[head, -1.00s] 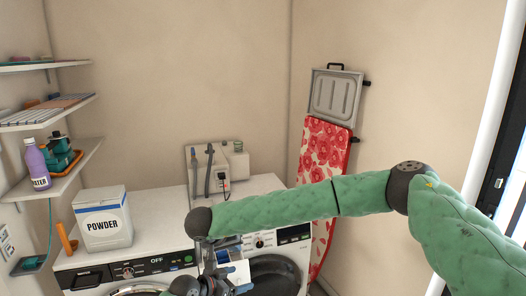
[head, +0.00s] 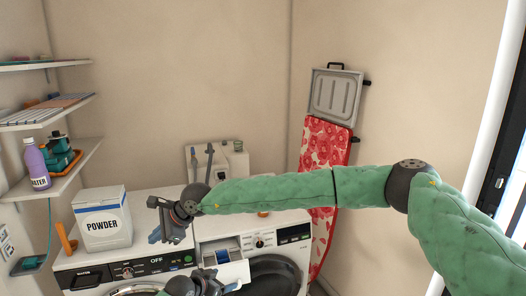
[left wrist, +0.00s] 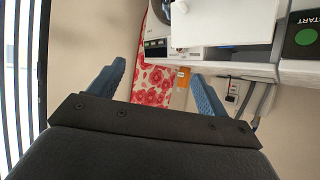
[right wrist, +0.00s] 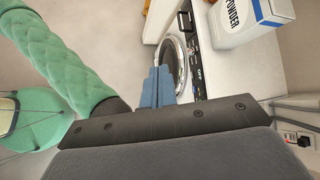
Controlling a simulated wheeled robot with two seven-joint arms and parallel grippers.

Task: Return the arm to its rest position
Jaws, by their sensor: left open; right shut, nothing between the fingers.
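My right arm, with green padded links (head: 270,190), reaches across from the right above the washers. Its gripper (head: 155,238) hangs beside the powder box, over the left machine's top front, with its fingers pointing down. In the right wrist view its blue fingers (right wrist: 158,88) are together and empty. My left gripper (head: 230,286) is low at the bottom of the head view, just in front of the open detergent drawer (head: 238,272). In the left wrist view its blue fingers (left wrist: 155,92) are apart with nothing held between them. Most of my left arm is out of view.
A white powder box (head: 102,220) stands on the left machine. Shelves (head: 55,185) with a purple bottle (head: 37,165) are on the left wall. A grey wall unit with hoses (head: 228,160) is behind the machines. A red floral ironing board (head: 322,150) leans at the back right.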

